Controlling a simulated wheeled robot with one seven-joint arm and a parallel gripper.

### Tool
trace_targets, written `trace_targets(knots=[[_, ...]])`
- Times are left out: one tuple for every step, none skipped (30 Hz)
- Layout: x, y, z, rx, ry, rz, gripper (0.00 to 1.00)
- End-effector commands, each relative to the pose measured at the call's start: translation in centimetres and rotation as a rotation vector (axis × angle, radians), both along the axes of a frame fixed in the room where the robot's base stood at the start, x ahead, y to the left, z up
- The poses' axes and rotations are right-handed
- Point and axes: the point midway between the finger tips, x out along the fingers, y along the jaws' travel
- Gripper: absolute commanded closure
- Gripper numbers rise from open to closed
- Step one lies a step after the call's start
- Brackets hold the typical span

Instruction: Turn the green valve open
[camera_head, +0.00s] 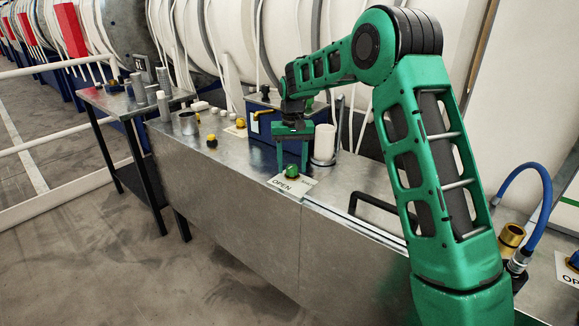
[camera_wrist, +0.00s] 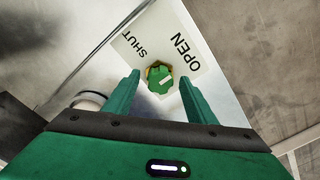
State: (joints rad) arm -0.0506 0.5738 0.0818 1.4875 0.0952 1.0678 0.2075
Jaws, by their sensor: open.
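The green valve (camera_head: 292,171) is a small round knob on a white label plate (camera_head: 303,182) at the front edge of the metal bench. In the wrist view the green valve (camera_wrist: 160,78) shows a white mark pointing between the words OPEN and SHUT, nearer the OPEN side. A yellow rim shows around its base. My gripper (camera_head: 292,160) is above and behind the valve in the head view. In the wrist view my gripper (camera_wrist: 162,92) is open, with one finger on each side of the line to the valve. The fingers look apart from the knob, and nothing is held.
The metal bench (camera_head: 230,200) carries a metal cup (camera_head: 188,123), a yellow and black knob (camera_head: 212,141) and a white cylinder (camera_head: 324,142). A blue box (camera_head: 262,120) stands behind my gripper. A blue hose (camera_head: 530,185) and brass fitting (camera_head: 512,236) are at the right.

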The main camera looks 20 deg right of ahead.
Motion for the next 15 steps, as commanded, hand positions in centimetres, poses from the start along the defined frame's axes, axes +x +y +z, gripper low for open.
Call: trace_targets(knots=[[0.0, 0.0, 0.0, 0.000, 0.000, 0.000, 0.49], [0.0, 0.0, 0.1, 0.000, -0.001, 0.000, 0.49], [0.0, 0.0, 0.2, 0.000, -0.001, 0.000, 0.49], [0.0, 0.0, 0.4, 0.000, -0.001, 0.000, 0.49], [0.1, 0.0, 0.7, 0.000, -0.001, 0.000, 0.49], [0.1, 0.0, 1.1, 0.000, -0.002, 0.000, 0.49], [0.1, 0.0, 1.5, -0.001, -0.003, 0.000, 0.49], [0.1, 0.0, 2.0, -0.001, -0.003, 0.000, 0.49], [0.1, 0.0, 2.7, -0.001, -0.003, 0.000, 0.49], [0.1, 0.0, 3.3, 0.000, -0.004, -0.001, 0.49], [0.1, 0.0, 3.9, 0.000, -0.004, -0.001, 0.49], [0.1, 0.0, 4.6, -0.001, -0.004, -0.001, 0.49], [0.1, 0.0, 5.2, -0.001, -0.003, -0.001, 0.49], [0.1, 0.0, 5.8, -0.001, -0.003, -0.001, 0.49], [0.1, 0.0, 6.5, -0.001, -0.003, -0.001, 0.49]])
